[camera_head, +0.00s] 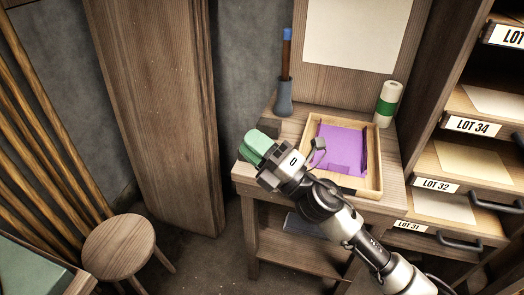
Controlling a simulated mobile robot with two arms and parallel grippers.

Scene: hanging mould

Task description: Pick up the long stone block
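A pale green block (257,147) is at the front left corner of the wooden table, right at the end of my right gripper (266,165). I cannot tell whether it is the long stone block. The gripper's body hides its lower part. The fingertips are not clear, so I cannot tell whether they are closed on it. A small dark grey block (269,126) lies just behind it on the table. My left gripper is not in view.
A wooden tray (372,165) with a purple sheet (342,146) fills much of the table (247,172). A grey holder (284,100) and a green-banded white roll (388,104) stand behind. Labelled shelves (480,127) flank the right; a round stool (118,246) stands lower left.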

